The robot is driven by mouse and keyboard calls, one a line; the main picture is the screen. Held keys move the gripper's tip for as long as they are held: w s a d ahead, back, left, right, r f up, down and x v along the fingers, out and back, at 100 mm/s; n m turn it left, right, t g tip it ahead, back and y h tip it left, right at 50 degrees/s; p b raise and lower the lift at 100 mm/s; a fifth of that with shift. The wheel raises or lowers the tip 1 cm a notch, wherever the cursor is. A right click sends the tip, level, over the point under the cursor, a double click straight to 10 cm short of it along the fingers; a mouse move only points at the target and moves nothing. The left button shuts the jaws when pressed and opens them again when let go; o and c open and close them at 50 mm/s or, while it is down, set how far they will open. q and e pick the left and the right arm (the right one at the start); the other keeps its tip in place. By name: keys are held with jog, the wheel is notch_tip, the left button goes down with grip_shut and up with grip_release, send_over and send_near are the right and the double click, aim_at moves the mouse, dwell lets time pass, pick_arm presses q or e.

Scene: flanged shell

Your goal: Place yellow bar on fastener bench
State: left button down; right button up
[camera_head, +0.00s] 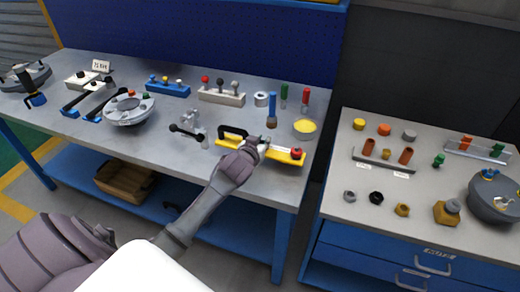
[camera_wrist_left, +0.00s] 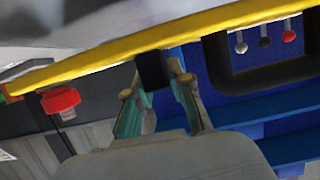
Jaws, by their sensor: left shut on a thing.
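The yellow bar (camera_head: 226,144) is long, with a black handle (camera_head: 235,131) at its left end and a red knob (camera_head: 296,152) near its right end. It is at the front right edge of the grey workbench (camera_head: 150,165); I cannot tell whether it touches the top. My left gripper (camera_head: 262,143) is shut on the bar around its middle and hides part of it. In the left wrist view the bar (camera_wrist_left: 100,57) crosses above the fingers (camera_wrist_left: 155,88), which close on a black part below it. The fastener bench (camera_head: 335,205), with blue drawers, stands at the right. My right gripper is out of view.
A gap separates the benches. A yellow-topped cup (camera_head: 305,127) stands behind the bar.

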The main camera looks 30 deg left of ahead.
pick_arm(q)
jog(key=shift+s+a+f, duration=0.1)
jog(key=shift+a+f, duration=0.1)
jog(key=shift+a, duration=0.2)
notch_tip(320, 180, down, 4)
jog(key=shift+r, duration=0.1)
jog(key=c, duration=1.5)
grip_release()
jog(key=shift+d, duration=0.1)
jog(key=o, duration=0.5)
jog(key=shift+c, duration=0.2)
jog(key=shift+s, duration=0.1)
jog(key=v, duration=1.1)
jog(key=shift+s+r, duration=0.2)
jog(key=shift+s, duration=0.2)
